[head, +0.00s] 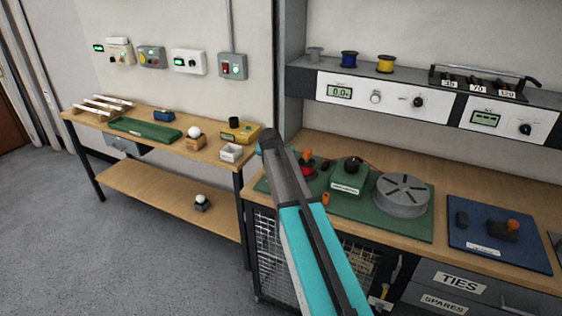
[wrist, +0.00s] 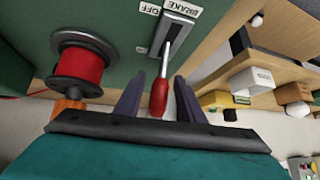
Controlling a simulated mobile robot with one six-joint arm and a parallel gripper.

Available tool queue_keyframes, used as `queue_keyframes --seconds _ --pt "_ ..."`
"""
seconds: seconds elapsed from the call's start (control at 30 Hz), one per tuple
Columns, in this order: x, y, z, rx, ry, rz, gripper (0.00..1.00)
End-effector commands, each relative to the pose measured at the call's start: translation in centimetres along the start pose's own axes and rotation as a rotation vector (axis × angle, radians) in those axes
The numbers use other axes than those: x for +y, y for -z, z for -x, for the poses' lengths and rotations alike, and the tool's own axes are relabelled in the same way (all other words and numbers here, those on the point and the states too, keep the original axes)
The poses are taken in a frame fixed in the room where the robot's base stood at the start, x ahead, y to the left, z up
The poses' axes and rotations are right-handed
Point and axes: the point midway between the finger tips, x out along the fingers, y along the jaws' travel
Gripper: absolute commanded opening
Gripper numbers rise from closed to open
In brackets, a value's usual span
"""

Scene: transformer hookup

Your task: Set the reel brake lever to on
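The reel brake lever (wrist: 159,97) has a red grip on a thin metal shaft, which rises from a slotted plate (wrist: 178,30) labelled BRAKE. An OFF label sits beside the plate's upper part; a smaller label lower down is unreadable. My gripper (wrist: 158,80) is open. Its two dark fingers stand on either side of the red grip, with a visible gap on each side. A reel of red wire (wrist: 82,68) is to the left of the lever in the wrist view; it also shows in the head view (head: 306,170). In the head view my arm hides the lever and fingers.
The green board (head: 410,228) also carries a green box (head: 347,178) and a grey round slotted drum (head: 402,196). A blue board (head: 500,236) lies to the right. A side table (head: 85,118) with small parts stands left, its yellow box (head: 240,134) near my arm.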

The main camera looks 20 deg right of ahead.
Motion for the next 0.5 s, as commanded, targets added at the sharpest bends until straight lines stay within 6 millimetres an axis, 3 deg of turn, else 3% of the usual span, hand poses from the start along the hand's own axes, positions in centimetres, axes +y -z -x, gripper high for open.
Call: queue_keyframes --seconds 0.5 --pt "0.0 -0.2 6.8 0.002 0.002 0.001 0.36"
